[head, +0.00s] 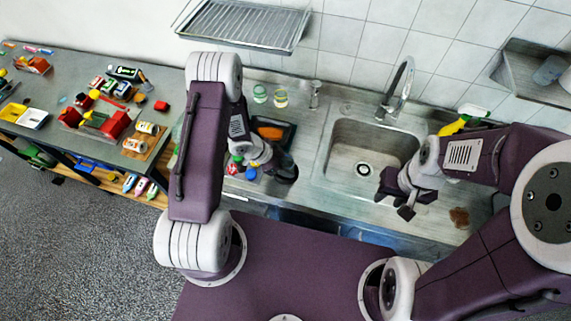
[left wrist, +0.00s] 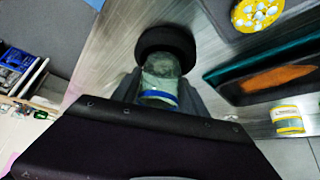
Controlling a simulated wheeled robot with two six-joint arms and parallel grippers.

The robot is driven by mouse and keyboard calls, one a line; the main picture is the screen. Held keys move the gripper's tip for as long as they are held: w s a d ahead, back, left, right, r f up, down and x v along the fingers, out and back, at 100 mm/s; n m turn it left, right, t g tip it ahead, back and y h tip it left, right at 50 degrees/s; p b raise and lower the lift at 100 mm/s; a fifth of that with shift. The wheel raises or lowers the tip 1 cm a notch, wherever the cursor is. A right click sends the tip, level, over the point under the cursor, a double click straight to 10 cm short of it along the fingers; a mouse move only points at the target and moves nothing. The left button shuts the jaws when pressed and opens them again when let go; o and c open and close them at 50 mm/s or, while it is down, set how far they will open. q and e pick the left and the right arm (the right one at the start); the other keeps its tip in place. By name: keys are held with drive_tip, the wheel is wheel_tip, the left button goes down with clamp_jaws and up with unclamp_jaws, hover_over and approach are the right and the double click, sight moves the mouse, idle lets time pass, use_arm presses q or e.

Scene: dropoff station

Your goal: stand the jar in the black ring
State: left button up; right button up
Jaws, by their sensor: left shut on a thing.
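The jar (left wrist: 160,88) is clear glass with a blue band, seen in the left wrist view between the fingers of my left gripper (left wrist: 160,95). The gripper is shut on it. The black ring (left wrist: 166,36) lies just beyond the jar on the metal counter, and the jar's far end overlaps the ring's near side in the picture. I cannot tell whether the jar is inside the ring or above it. In the head view my left gripper (head: 281,167) is low over the counter left of the sink, and the jar is hidden. My right gripper (head: 399,199) looks open and empty at the sink's front right.
A dark tray with an orange sponge (head: 270,132) lies close behind my left gripper. Two banded glass jars (head: 260,93) (head: 280,97) stand at the back. Small coloured items (head: 236,166) are left of the gripper. The sink (head: 366,150) is to the right.

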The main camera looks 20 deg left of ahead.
use_arm(q)
drive_tip(key=shift+w+a+f, duration=0.1)
drive_tip(key=shift+f, duration=0.25)
drive_tip(key=o, duration=1.2)
drive_tip(key=shift+o, duration=0.2)
drive_tip(key=shift+r, duration=0.15)
